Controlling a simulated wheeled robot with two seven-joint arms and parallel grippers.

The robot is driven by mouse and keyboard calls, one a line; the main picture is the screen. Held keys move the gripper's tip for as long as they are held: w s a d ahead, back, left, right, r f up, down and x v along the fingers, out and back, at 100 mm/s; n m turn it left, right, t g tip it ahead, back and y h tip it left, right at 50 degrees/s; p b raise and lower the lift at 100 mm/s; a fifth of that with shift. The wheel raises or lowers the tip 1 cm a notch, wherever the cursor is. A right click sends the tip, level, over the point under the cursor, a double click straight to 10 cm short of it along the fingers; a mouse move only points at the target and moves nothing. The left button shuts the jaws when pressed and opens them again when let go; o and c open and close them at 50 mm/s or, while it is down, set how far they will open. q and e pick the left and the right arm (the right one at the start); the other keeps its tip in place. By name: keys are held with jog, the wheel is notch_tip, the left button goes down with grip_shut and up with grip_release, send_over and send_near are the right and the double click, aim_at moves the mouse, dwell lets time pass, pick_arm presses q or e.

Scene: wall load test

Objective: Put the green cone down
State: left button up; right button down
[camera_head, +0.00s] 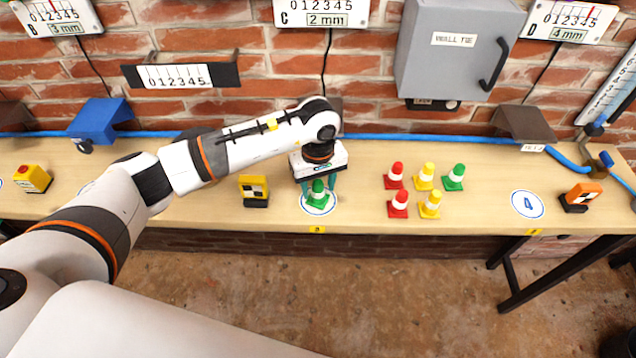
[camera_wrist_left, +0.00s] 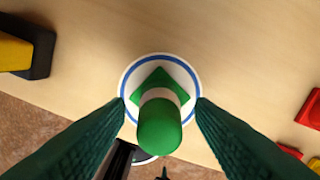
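The green cone (camera_head: 317,194) with a white band stands upright on a white disc with a blue ring (camera_head: 332,207) near the table's front edge. In the left wrist view the cone (camera_wrist_left: 160,128) is seen from above, its square base inside the blue ring (camera_wrist_left: 124,84). My left gripper (camera_head: 318,186) points down over it. In the wrist view its two dark green fingers (camera_wrist_left: 160,104) are spread on either side of the cone, with a visible gap on both sides. My right gripper is not in view.
Two red cones (camera_head: 398,204), two yellow cones (camera_head: 430,204) and another green cone (camera_head: 454,177) stand to the right. A yellow-black block (camera_head: 254,190) stands just left of my gripper. A disc marked 4 (camera_head: 527,204) is bare. A grey box (camera_head: 448,50) hangs on the wall.

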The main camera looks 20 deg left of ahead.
aim_at(318, 182)
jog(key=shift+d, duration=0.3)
pick_arm(q)
jog(key=shift+r, duration=0.5)
notch_tip(318, 182, up, 11)
jog(key=b, duration=0.3)
jog(key=shift+r, duration=0.15)
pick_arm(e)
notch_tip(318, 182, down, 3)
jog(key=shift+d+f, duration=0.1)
